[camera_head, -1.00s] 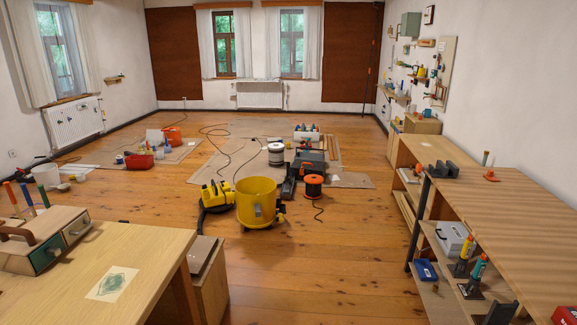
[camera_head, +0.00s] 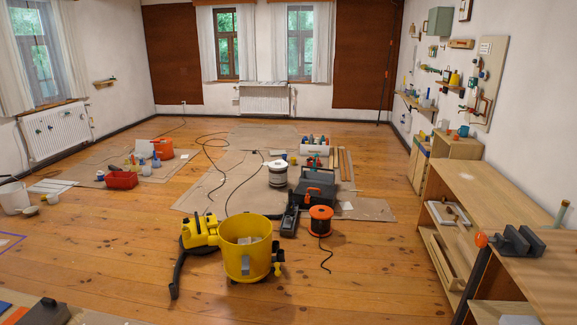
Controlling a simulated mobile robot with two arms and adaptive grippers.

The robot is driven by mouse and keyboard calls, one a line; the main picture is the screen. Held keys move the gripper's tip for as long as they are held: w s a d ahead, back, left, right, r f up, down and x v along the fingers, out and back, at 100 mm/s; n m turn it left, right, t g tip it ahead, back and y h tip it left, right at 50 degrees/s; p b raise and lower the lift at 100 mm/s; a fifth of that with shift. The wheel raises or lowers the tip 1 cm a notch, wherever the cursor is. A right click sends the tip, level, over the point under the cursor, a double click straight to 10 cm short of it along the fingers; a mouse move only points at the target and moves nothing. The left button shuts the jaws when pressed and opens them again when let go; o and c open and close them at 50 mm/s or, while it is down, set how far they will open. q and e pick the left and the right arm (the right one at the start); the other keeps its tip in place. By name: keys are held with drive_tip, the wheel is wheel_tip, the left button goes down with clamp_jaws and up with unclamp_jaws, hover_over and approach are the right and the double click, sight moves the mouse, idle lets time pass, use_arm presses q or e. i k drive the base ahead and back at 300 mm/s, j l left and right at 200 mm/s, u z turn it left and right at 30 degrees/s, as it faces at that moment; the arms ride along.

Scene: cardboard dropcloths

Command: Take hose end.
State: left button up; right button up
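A black hose (camera_head: 178,268) comes out of the left side of a yellow vacuum head (camera_head: 200,232) on the wooden floor. Its lower end (camera_head: 174,292) lies on the floor toward me. A yellow drum (camera_head: 245,262) stands upright and open just right of the vacuum head, with a dark fitting on its right side. Neither of my grippers is in view.
A workbench with a vise (camera_head: 518,242) runs along the right. Bare floor lies around the drum.

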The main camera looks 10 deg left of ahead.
sight(172, 286)
drive_tip(key=i+u, duration=0.1)
drive_tip(key=i, duration=0.9)
drive_tip(key=i+l+u, duration=0.1)
drive_tip(key=i, duration=0.9)
drive_tip(key=l, duration=0.1)
